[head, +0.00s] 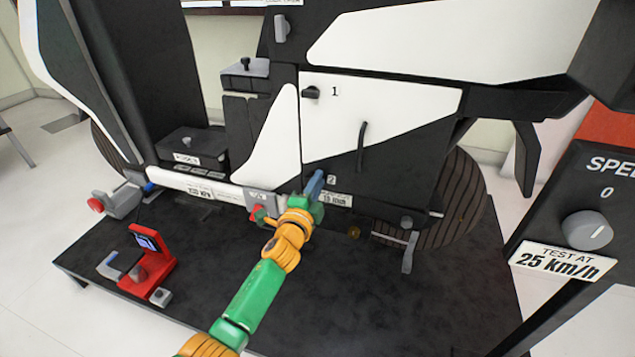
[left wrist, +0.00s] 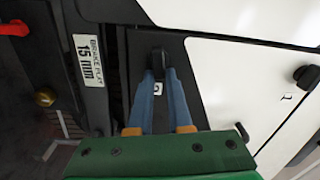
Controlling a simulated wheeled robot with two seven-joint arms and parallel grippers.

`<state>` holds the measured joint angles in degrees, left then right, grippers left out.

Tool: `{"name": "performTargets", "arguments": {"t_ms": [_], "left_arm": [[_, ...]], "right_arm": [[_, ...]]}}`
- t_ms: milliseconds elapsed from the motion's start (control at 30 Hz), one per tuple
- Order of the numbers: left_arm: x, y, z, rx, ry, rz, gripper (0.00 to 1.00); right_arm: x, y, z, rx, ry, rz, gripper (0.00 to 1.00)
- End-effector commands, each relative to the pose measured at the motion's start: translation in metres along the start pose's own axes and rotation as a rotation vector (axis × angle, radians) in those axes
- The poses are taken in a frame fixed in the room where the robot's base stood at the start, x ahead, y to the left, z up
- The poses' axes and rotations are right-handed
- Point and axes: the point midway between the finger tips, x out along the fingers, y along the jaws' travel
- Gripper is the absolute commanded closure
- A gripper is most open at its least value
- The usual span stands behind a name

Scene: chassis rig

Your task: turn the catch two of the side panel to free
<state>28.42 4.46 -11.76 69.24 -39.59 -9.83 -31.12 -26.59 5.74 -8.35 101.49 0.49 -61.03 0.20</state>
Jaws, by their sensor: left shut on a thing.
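The side panel (head: 400,107) is white over black, with a black handle (head: 362,145) on its face. Catch one (head: 311,92) is a black knob beside the number 1 at the upper left. Catch two (left wrist: 158,62) is a dark knob on the black lower part of the panel, beside the number 2. In the head view my gripper hides it. My left gripper (left wrist: 161,74) has its blue fingers closed on catch two, one on each side. It also shows in the head view (head: 317,182), at the panel's lower left corner. My right gripper is not in view.
A white bar (head: 195,186) with labels runs left of my gripper. A red device (head: 150,262) stands on the dark platform (head: 300,310) at the left. A speed console (head: 590,200) with a grey knob stands at the right.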

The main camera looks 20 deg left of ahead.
Motion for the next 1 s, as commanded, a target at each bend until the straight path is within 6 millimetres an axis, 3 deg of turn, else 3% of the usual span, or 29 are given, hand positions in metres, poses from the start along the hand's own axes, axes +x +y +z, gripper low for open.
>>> {"name": "performTargets", "arguments": {"t_ms": [400, 967, 1000], "left_arm": [[0.0002, 0.0025, 0.0049, 0.172, -0.012, 0.002, 1.0], [0.0004, 0.0017, 0.0055, 0.197, -0.013, 0.001, 1.0], [0.0004, 0.0017, 0.0055, 0.197, -0.013, 0.001, 0.75]], "right_arm": [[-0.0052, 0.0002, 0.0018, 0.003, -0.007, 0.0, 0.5], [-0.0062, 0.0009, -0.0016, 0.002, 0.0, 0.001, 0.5], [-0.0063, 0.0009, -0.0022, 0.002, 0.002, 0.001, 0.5]]}}
